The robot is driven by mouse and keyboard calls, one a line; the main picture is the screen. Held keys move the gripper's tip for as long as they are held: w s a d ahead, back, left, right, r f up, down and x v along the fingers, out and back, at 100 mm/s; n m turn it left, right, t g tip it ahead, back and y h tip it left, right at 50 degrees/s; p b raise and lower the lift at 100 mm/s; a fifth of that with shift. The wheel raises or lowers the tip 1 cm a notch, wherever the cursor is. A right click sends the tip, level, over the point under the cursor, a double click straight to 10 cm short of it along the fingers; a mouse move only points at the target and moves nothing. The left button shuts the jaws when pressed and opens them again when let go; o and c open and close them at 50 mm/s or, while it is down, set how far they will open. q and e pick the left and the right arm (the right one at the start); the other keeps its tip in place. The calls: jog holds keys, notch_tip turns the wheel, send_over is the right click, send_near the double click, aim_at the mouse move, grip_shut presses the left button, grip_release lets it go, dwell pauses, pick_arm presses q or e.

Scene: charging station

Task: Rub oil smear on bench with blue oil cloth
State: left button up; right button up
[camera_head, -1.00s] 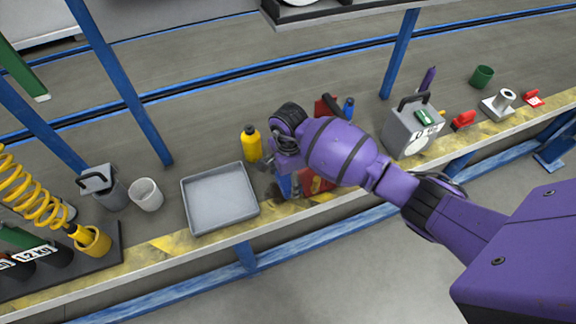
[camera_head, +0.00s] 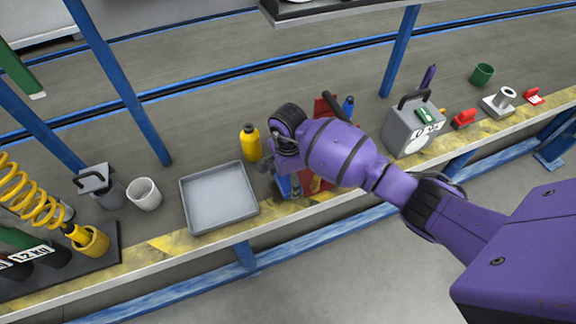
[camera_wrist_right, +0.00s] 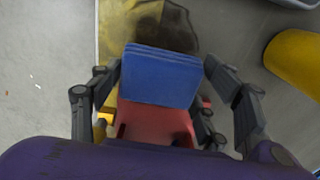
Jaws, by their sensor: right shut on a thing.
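The blue oil cloth (camera_wrist_right: 160,78) is a folded blue pad between the fingers of my right gripper (camera_wrist_right: 162,66), which is shut on it. In the head view, the cloth (camera_head: 283,186) shows partly below my right gripper (camera_head: 272,170), near the bench's front edge. A dark oil smear (camera_wrist_right: 178,40) shows on the bench (camera_wrist_right: 212,18) just beyond the cloth in the wrist view, and overlaps the yellow edge stripe. The cloth partly covers the smear in that view; whether they touch I cannot tell. My left gripper is not in view.
A grey tray (camera_head: 219,222) lies left of my gripper, with a yellow bottle (camera_head: 250,144) behind it. A red object (camera_wrist_right: 152,122) is below the cloth in the wrist view. A grey boxed gauge (camera_head: 402,128) stands right of my arm. A white cup (camera_head: 143,195) stands left of the tray.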

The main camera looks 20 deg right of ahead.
aim_at(263, 196)
jog(key=shift+f+b, duration=0.4)
jog(key=shift+f, duration=0.1)
jog(key=shift+a, duration=0.15)
jog(key=shift+a+r, duration=0.15)
jog(key=shift+a, duration=1.85)
jog(key=shift+a+f, duration=0.2)
jog(key=shift+a, duration=1.7)
jog(key=shift+f, duration=0.1)
jog(key=shift+d, duration=0.1)
